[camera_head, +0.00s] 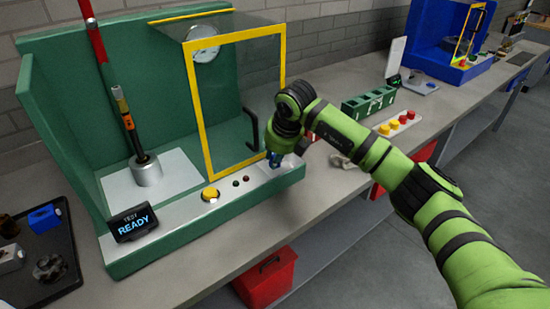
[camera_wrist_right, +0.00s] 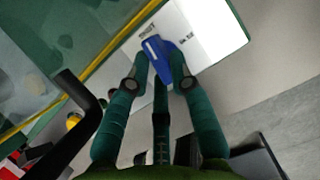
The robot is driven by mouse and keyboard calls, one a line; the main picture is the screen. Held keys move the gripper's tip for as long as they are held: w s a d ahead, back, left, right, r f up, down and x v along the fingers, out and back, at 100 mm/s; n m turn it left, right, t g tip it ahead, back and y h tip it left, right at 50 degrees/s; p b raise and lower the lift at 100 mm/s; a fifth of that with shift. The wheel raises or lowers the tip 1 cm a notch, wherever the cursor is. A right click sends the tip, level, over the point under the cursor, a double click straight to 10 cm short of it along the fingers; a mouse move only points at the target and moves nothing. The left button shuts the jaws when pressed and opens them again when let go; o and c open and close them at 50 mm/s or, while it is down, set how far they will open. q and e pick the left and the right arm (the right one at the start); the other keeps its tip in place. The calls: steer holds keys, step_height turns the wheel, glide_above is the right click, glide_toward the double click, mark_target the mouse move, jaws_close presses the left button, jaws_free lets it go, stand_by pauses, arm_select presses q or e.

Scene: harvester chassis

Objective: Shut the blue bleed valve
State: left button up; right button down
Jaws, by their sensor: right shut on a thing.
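The blue bleed valve (camera_head: 275,160) sits at the right end of the green test rig's front ledge, mostly covered by my right gripper (camera_head: 277,152). In the right wrist view its blue handle (camera_wrist_right: 157,50) lies over a white plate (camera_wrist_right: 205,30) with small printed words that I cannot read surely. My right gripper (camera_wrist_right: 160,62) is shut on the handle, with a finger on either side of it. The handle lies slantwise in that view. My left gripper is not in view.
The yellow-framed clear door (camera_head: 233,105) with a black handle (camera_head: 250,130) stands close left of my right gripper. A yellow button (camera_head: 210,194) and the READY display (camera_head: 133,222) are on the ledge. A green block (camera_head: 368,103) stands farther right.

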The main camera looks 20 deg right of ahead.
steer(key=shift+d+f+n+y+b, duration=0.15)
steer(key=shift+n+y+b, duration=0.25)
steer(key=shift+n, duration=0.4)
steer(key=shift+r, duration=0.2)
steer(key=c, duration=1.1)
jaws_free()
